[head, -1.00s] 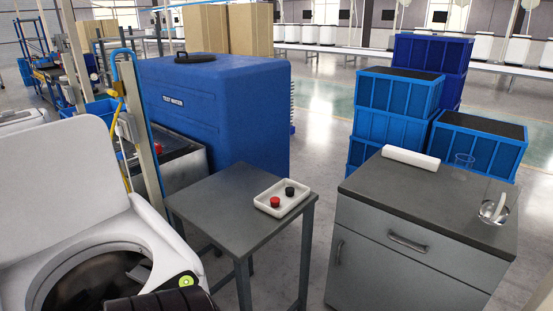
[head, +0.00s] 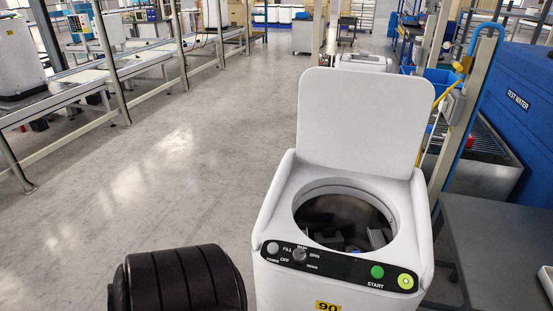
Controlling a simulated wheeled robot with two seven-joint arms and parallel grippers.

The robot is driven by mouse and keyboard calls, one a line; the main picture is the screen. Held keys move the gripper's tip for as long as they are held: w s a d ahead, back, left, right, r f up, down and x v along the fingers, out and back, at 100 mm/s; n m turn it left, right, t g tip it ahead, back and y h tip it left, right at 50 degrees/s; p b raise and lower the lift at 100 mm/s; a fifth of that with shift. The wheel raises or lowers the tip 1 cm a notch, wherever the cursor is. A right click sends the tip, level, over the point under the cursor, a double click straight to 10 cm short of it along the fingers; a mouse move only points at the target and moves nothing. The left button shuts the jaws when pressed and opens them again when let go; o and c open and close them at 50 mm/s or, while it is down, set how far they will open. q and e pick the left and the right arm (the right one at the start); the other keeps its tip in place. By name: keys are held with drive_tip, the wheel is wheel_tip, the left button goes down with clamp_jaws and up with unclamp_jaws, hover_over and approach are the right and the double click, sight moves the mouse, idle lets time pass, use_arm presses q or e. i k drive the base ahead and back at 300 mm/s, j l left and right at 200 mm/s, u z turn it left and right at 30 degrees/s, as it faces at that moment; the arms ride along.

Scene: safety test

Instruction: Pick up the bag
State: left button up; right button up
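I see no bag that I can make out in this view. A white top-loading washer (head: 272,222) stands in front of me with its lid (head: 365,115) raised. Its round drum opening (head: 345,212) is open, and dark grey blocky shapes lie inside; I cannot tell what they are. The front panel has dials, a green START button (head: 377,272) and a yellow-green button (head: 405,282). Neither of my grippers shows in the head view.
A grey table (head: 500,245) stands at the right, with a white tray (head: 546,282) cut off by the edge. Behind it are a blue TEST WATER tank (head: 520,100) and a post. A conveyor line (head: 100,75) runs along the left. The floor between (head: 170,170) is clear.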

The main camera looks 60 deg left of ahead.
sight(331, 238)
drive_tip(key=u, duration=1.5)
drive_tip(key=i+u, duration=0.2)
drive_tip(key=u, duration=0.3)
